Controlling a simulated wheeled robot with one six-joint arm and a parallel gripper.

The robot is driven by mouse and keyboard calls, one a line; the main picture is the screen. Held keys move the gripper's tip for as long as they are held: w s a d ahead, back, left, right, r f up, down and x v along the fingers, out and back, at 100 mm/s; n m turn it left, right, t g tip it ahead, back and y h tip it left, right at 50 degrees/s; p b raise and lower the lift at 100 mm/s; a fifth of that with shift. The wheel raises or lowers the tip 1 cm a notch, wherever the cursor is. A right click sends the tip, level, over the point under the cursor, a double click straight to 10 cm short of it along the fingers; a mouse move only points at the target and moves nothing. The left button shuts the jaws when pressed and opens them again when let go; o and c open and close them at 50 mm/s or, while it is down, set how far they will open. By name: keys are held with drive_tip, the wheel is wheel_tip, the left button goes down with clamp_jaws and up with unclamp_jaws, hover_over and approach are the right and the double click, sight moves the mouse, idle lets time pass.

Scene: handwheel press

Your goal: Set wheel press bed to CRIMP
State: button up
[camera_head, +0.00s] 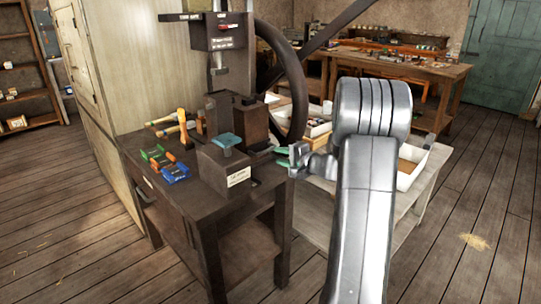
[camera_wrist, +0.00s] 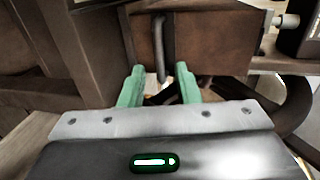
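The wheel press (camera_head: 222,60) stands on a dark workbench, with its large dark handwheel (camera_head: 291,75) at its right side. A labelled dark block (camera_head: 222,172) with a teal pad on top sits at the press's front; its lettering is too small to read. My gripper (camera_head: 286,157) is at the right side of the press, near the bench's right edge. In the wrist view its green fingers (camera_wrist: 158,70) are open. A dark upright rod (camera_wrist: 159,45) shows before a brown box-like part, its lower end between the fingertips in the picture; I cannot tell its depth. The bed's setting is not readable.
Wooden-handled tools (camera_head: 172,125) and green, orange and blue items (camera_head: 170,168) lie on the bench's left side. A lower table with a white tray (camera_head: 411,166) stands behind my arm. Wooden floor is open at the right and front left.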

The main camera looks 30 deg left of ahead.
sight(263, 152)
drive_tip(key=v, duration=0.3)
drive_tip(key=shift+s+d, duration=0.15)
drive_tip(key=shift+d, duration=0.1)
drive_tip(key=x, duration=1.3)
drive_tip(key=shift+a, duration=0.25)
drive_tip(key=shift+d, duration=0.1)
